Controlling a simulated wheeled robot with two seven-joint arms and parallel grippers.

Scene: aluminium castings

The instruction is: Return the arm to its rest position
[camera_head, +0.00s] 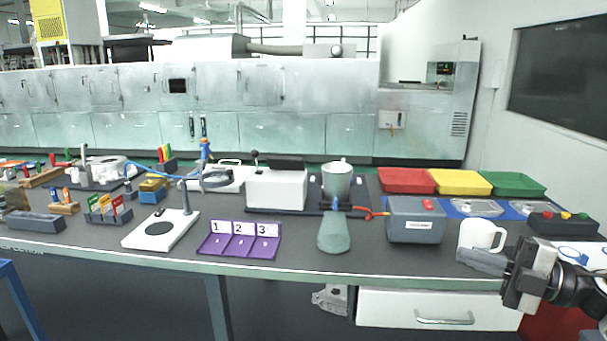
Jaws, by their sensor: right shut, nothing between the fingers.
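My right gripper (484,262) comes in from the lower right, over the front right edge of the table. Its fingers are closed together with nothing between them and point left. A white mug (481,236) stands just behind the fingers in the picture; I cannot tell whether they touch. My left gripper does not show.
The table (300,259) holds a purple numbered tray (239,252), a white stand (162,229), a grey box (416,220) and a green-grey flask (333,234). Red (406,181), yellow (460,182) and green (513,184) trays lie at the back right.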

